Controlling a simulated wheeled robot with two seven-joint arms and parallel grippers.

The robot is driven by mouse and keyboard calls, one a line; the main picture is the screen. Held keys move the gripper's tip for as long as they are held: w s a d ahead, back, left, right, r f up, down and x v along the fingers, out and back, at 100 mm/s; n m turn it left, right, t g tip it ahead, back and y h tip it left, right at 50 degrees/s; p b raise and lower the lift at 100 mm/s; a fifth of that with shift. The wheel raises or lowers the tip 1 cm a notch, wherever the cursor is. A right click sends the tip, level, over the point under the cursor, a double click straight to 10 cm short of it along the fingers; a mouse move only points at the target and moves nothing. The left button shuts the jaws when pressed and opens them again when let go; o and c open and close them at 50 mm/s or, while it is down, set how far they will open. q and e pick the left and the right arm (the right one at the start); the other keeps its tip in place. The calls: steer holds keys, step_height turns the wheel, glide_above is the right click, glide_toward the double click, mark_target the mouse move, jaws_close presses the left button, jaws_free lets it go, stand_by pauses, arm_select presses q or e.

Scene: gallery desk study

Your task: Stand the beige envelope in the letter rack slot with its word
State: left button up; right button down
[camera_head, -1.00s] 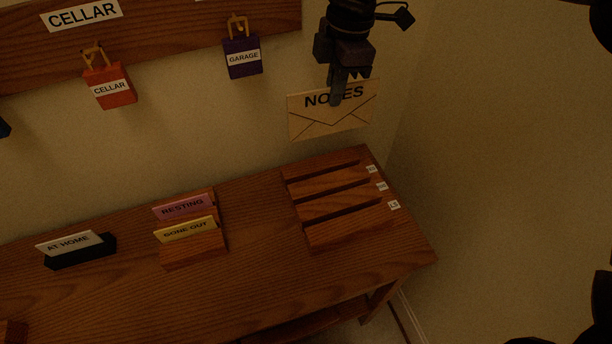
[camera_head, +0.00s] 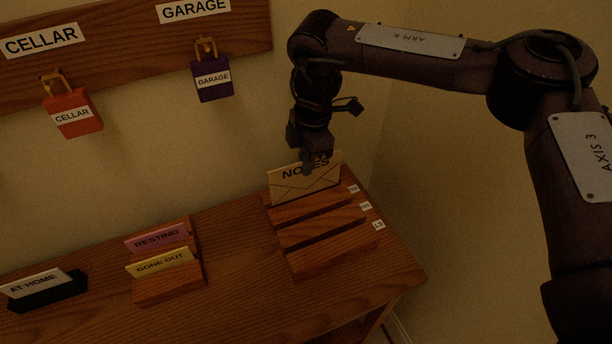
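The beige envelope (camera_head: 300,188) reads NOTES and stands upright at the rearmost slot of the wooden letter rack (camera_head: 322,263). Its lower edge meets the rack there; I cannot tell how deep it sits. My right gripper (camera_head: 308,167) is shut on the envelope's top edge, covering part of the word. The rack has several wooden ridges, with small white labels (camera_head: 366,205) at the right end, too small to read. The two nearer slots look empty. My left gripper is not in view.
Left of the rack, a wooden holder (camera_head: 170,291) carries a pink RESTING card (camera_head: 160,238) and a yellow GONE OUT card (camera_head: 160,262). A black holder (camera_head: 50,296) bears an AT HOME card. Tagged red (camera_head: 74,114) and purple (camera_head: 213,80) padlocks hang above.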

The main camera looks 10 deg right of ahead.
glide_above(306, 194)
step_height(306, 194, down, 4)
steer(key=shift+w+d+f+p, duration=0.1)
steer(key=shift+w+p, duration=0.05)
steer(key=shift+p, duration=0.15)
steer(key=shift+f, duration=0.25)
steer(key=shift+f, duration=0.1)
steer(key=c, duration=1.6)
jaws_free()
steer(key=r, duration=0.8)
steer(key=d+r, duration=0.1)
steer(key=r, duration=0.3)
steer(key=shift+w+d+r+b, duration=0.1)
steer(key=shift+r+b, duration=0.05)
steer(key=shift+b, duration=0.25)
